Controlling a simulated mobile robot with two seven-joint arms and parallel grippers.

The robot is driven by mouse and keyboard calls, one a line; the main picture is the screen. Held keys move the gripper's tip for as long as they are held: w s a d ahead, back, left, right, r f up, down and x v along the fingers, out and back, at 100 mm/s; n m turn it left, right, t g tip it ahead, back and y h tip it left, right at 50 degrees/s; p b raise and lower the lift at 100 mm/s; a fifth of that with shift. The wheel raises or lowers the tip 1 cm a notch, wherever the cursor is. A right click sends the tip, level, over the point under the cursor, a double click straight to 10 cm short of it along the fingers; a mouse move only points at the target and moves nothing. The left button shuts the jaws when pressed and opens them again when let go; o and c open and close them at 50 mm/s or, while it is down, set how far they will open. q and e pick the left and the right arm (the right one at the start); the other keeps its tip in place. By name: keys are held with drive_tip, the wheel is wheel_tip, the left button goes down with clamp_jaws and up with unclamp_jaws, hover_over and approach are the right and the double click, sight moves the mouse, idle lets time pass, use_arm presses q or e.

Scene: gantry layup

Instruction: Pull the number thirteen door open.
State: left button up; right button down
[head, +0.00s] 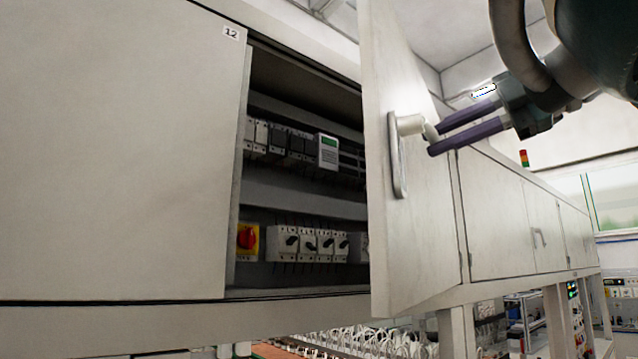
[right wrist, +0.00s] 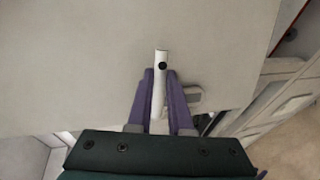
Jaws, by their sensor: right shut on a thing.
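The open cabinet door (head: 410,230) stands swung well out from its compartment, its white face turned to the right. No number shows on it. Its white handle (head: 408,126) sits on a pale oblong plate near the door's free edge. My right gripper (head: 433,140), with purple fingers, is shut on the end of the handle. The right wrist view shows the white handle (right wrist: 159,85) between the purple fingers (right wrist: 159,92), in front of the plain door face (right wrist: 80,60). My left gripper is not in view.
The door marked 12 (head: 120,150) is closed at the left. The open compartment holds rows of switchgear (head: 310,243) and a red knob on yellow (head: 247,238). More closed cabinet doors (head: 500,215) run off to the right.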

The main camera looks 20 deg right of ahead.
drive_tip(key=s+d, duration=0.3)
drive_tip(key=d, duration=0.1)
drive_tip(key=shift+s+r+b, duration=0.1)
drive_tip(key=shift+s+b, duration=0.2)
drive_tip(key=shift+s, duration=0.05)
drive_tip(key=c, duration=0.8)
unclamp_jaws()
drive_tip(key=shift+a, duration=0.15)
drive_tip(key=shift+s, duration=0.1)
drive_tip(key=b+v, duration=0.1)
drive_tip(key=v, duration=0.9)
drive_tip(key=shift+b, duration=0.4)
